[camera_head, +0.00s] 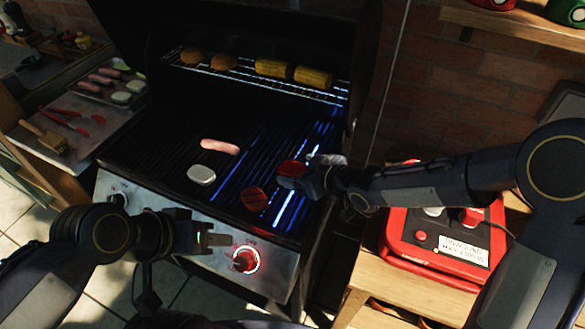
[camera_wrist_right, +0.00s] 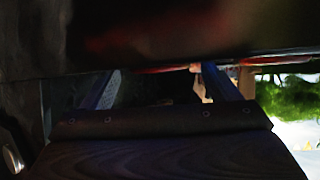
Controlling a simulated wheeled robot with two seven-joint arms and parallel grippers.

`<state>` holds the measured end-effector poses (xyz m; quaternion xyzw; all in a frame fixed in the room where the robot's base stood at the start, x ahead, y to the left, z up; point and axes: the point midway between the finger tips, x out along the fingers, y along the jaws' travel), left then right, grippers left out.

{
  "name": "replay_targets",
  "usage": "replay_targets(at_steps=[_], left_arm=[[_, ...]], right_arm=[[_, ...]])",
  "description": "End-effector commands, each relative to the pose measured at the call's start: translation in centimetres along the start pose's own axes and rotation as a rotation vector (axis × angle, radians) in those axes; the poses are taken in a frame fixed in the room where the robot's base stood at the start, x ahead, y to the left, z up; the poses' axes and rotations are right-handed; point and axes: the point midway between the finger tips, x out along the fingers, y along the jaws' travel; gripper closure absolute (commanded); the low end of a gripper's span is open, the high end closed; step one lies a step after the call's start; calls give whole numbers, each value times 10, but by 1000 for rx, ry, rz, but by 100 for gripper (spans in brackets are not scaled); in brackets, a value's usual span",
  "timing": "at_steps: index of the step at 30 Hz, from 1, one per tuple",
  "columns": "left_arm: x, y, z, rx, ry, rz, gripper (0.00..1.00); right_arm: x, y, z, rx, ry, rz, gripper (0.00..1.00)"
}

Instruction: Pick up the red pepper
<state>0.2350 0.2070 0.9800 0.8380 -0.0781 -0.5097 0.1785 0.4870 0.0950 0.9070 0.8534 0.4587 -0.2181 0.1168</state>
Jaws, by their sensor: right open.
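Two dark red pieces that look like red pepper lie on the grill (camera_head: 160,150). One red piece (camera_head: 254,199) lies in the open near the front. The other red piece (camera_head: 291,168) is at my right gripper (camera_head: 288,177), which partly hides it. My right gripper is low over the right side of the grate, with its fingers apart. In the right wrist view the two fingers (camera_wrist_right: 160,88) are spread; a dark, reddish blurred surface fills the top, and I cannot tell what it is. My left gripper (camera_head: 218,240) is in front of the grill panel, away from the food.
A pink sausage (camera_head: 220,146) and a white round piece (camera_head: 201,174) lie on the grate. Buns (camera_head: 222,61) and corn (camera_head: 313,77) sit on the upper rack (camera_head: 250,80). A red appliance (camera_head: 440,245) stands at right. A side shelf (camera_head: 75,125) holds tongs and a brush.

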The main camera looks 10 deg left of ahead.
Motion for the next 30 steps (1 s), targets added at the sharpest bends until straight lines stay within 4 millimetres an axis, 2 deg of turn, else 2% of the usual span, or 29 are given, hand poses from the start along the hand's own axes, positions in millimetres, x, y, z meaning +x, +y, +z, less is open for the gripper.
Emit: replay_targets(at_steps=[8, 21, 30], left_arm=[[0, 0, 0, 0, 0, 0, 64], [0, 0, 0, 0, 0, 0, 64], [0, 0, 0, 0, 0, 0, 64]], right_arm=[[4, 0, 0, -1, 0, 1, 18], [4, 0, 0, 0, -1, 1, 74], [4, 0, 0, 0, -1, 1, 74]])
